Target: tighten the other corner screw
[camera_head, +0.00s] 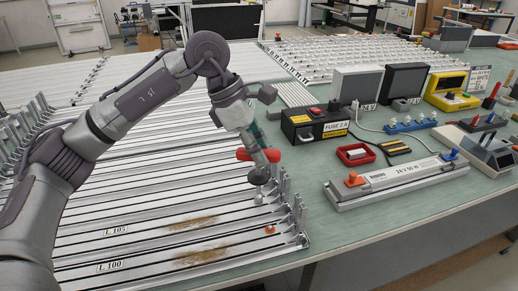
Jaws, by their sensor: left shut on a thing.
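My left gripper (258,156) comes in from the left and points down over the right end of the aluminium frames (150,205). It is shut on a slim tool (260,174) with a dark rounded part and a pale lower end. The tool's tip is just above or at the frame ends; I cannot tell whether it touches. Red parts stick out on both sides of the grip. A small orange corner screw (270,230) sits near the front right frame corner, below and apart from the tool. My right gripper is not in view.
Upright metal brackets (297,215) line the right frame ends. On the green bench (390,215) stand a long lamp unit (400,178), a black fuse box (315,125), a red tray (355,154) and a yellow device (445,90). The bench's front right is clear.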

